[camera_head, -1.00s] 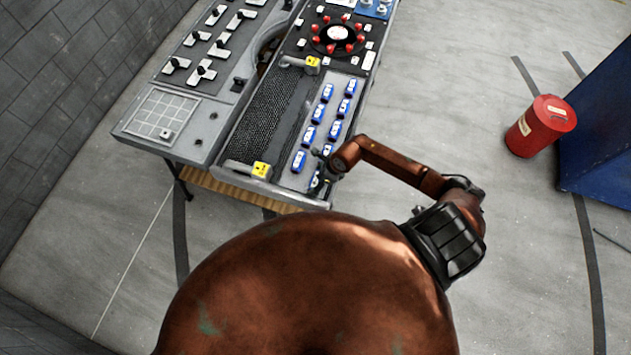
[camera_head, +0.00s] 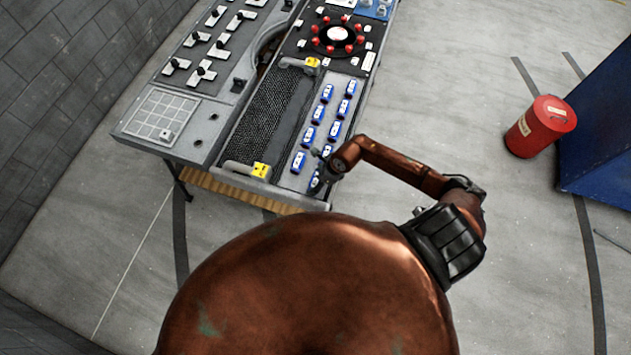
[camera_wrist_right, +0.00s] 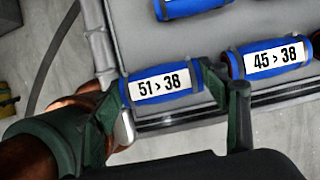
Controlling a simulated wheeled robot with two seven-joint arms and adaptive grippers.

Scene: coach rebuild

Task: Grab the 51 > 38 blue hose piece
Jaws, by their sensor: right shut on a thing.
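The blue hose piece labelled 51 > 38 (camera_wrist_right: 160,84) lies at the tray's near edge in the right wrist view. My right gripper (camera_wrist_right: 165,92) is shut on it, with one finger at each end of the piece. In the head view my right gripper (camera_head: 322,172) is at the near right corner of the table, and it mostly hides the piece. My left gripper is not in view.
A blue piece labelled 45 > 38 (camera_wrist_right: 270,57) lies just right of the gripper. A red canister (camera_head: 541,127) stands on the floor at right.

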